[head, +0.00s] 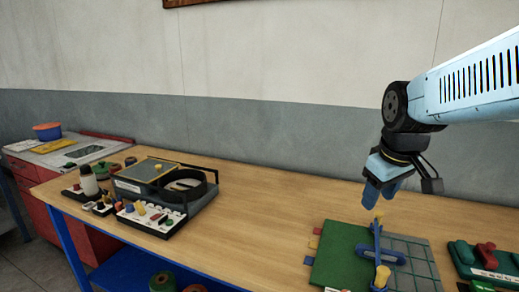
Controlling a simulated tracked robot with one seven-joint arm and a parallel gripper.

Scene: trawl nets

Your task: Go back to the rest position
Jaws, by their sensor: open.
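My gripper (379,200) hangs from the light blue arm at the right of the head view. Its blue fingers point down and are open, with nothing visible between them. It is above the far part of a work board, which has a green half (341,254) and a grey gridded half (414,272). A blue fixture (388,256) with yellow knobs stands on the board just below the fingers. From this angle I cannot tell how large the gap between fingertips and fixture is.
A tray (458,262) with red and green pieces stands at the far right. A grey box unit (205,200) and a white tray of small coloured parts (151,227) stand left on the wooden table (262,217). The table's middle is clear. A wall (270,125) is behind.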

